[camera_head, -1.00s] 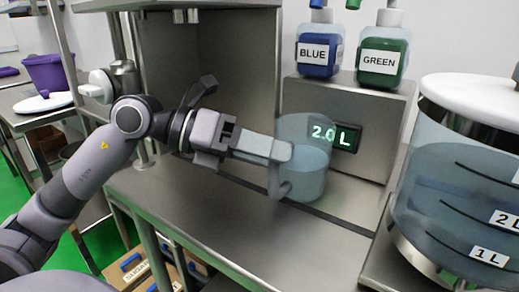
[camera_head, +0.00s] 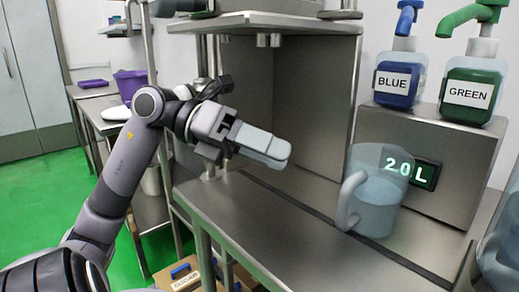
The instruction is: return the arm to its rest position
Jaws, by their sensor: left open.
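My left arm comes in from the left, and its gripper (camera_head: 272,150) is in the air over the steel counter (camera_head: 250,215). The gripper is open and empty, with its fingers pointing right. A clear jug (camera_head: 378,200) with a grey handle stands upright on the counter to the right of the gripper, apart from it. The jug holds pale bluish liquid. Behind it a display (camera_head: 412,172) reads 2.0 L. My right gripper is not in view.
A blue pump bottle (camera_head: 399,80) and a green pump bottle (camera_head: 470,90) stand on the steel box behind the jug. A large clear tank (camera_head: 502,250) is cut off at the right edge. A steel cabinet (camera_head: 310,100) rises behind the gripper. Green floor lies open at left.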

